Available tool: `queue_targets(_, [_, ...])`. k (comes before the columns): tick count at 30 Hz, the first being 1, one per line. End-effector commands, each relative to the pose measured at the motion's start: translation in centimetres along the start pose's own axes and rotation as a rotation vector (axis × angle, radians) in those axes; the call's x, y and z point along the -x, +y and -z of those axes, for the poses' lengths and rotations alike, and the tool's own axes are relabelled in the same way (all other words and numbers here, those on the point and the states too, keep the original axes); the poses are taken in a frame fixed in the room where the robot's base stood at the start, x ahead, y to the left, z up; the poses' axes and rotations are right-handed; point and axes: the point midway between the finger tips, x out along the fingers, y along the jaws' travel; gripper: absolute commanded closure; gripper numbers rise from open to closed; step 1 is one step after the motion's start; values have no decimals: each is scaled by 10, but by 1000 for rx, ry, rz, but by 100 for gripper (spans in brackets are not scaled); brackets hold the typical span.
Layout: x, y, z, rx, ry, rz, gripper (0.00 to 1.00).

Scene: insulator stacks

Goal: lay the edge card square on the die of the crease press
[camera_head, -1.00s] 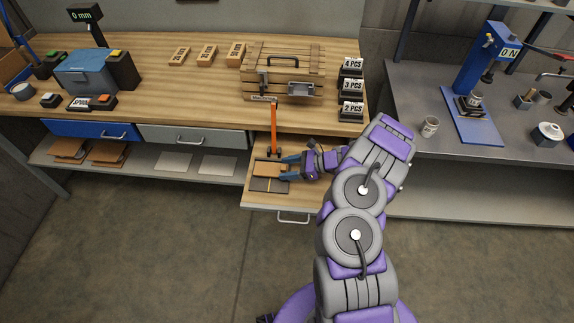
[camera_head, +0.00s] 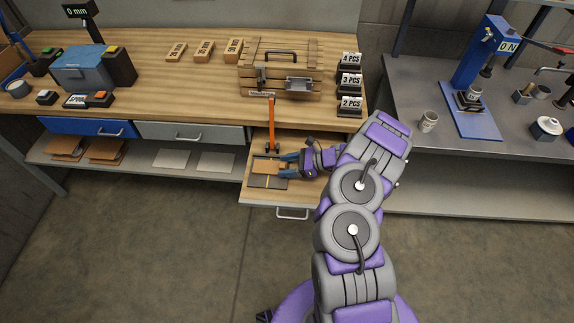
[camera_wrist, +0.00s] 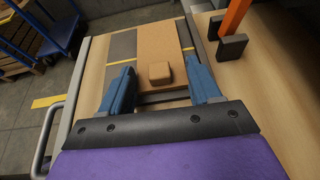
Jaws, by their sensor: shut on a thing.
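The edge card (camera_head: 266,167) is a tan board lying over the dark bed of the crease press (camera_head: 267,183). In the wrist view the card (camera_wrist: 158,45) runs away from me, with a small tan block on its near end, between my fingers. My gripper (camera_head: 286,167) is at the card's right end in the head view. In the wrist view my gripper (camera_wrist: 160,82) has its blue fingers either side of the block, shut on the card. A yellow line crosses the dark bed beside the card. The die is largely hidden under the card.
The press's orange lever (camera_head: 271,124) stands upright behind the card. The press sits on a pulled-out wooden drawer board (camera_head: 262,197) below the bench. A wooden crate (camera_head: 281,68) and number signs (camera_head: 350,82) stand on the bench above. The floor in front is clear.

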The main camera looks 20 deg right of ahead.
Motion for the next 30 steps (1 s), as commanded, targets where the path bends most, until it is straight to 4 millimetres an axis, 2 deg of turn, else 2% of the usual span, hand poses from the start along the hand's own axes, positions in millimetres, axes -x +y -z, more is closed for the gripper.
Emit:
queue_targets(2, [-1, 0, 2, 0, 0, 0, 71])
queue_targets(3, [-1, 0, 2, 0, 0, 0, 36])
queue_targets(12, [-1, 0, 2, 0, 0, 0, 8])
queue_targets(23, [2, 0, -4, -1, -1, 0, 8])
queue_targets(30, [10, -2, -38, 3, -2, 0, 8])
